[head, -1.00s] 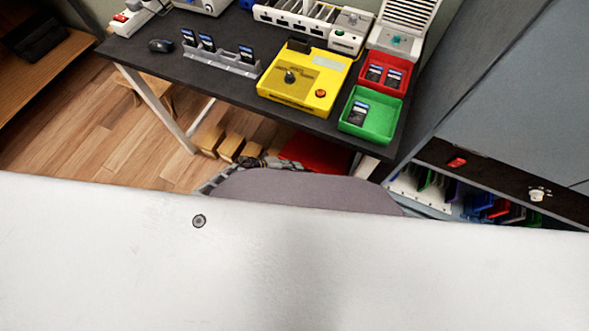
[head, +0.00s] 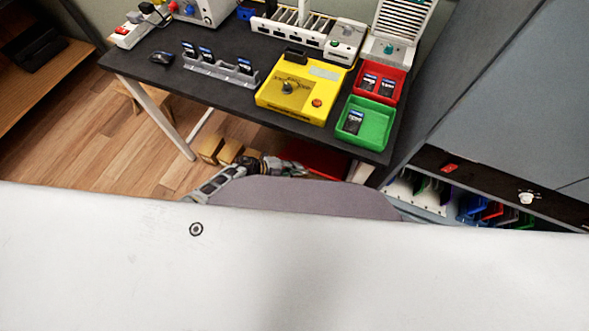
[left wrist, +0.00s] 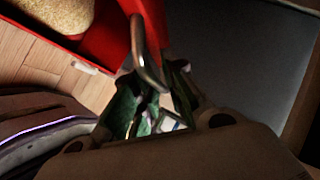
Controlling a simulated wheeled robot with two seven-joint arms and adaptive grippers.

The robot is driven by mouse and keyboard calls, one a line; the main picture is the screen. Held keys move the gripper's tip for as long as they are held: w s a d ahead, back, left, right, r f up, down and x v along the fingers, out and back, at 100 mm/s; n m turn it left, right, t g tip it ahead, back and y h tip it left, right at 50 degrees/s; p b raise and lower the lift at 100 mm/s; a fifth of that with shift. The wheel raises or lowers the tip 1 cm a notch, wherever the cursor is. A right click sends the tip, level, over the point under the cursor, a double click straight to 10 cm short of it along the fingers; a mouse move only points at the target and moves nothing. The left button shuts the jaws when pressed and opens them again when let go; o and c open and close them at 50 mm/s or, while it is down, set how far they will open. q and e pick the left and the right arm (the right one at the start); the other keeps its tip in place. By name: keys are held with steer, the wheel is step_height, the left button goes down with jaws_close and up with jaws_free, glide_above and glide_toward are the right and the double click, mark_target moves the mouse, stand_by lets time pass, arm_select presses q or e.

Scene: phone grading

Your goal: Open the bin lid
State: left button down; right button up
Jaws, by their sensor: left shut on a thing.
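The red bin lid (head: 330,163) shows only partly in the head view, under the table and behind my own body. In the left wrist view a red panel (left wrist: 105,42) carries a grey metal handle (left wrist: 148,70). My left gripper (left wrist: 150,108) has its green-grey fingers closed around the lower end of that handle. In the head view my left gripper (head: 292,168) is small and reaches to the red surface's left side. I cannot tell how far the lid is raised. My right gripper is in neither view.
A dark table (head: 220,99) stands above, with a yellow device (head: 300,85), a red tray (head: 396,73) and a green tray (head: 377,128). Wooden blocks (head: 210,148) lie below it. A grey cabinet (head: 530,110) stands at right. Wooden floor is free at left.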

arm_select(q)
steer(key=shift+w+r, duration=0.1)
steer(key=shift+w, duration=0.05)
stand_by(0.4)
steer(key=c, duration=1.6)
jaws_free()
steer(key=shift+o, duration=0.2)
steer(key=v, duration=1.2)
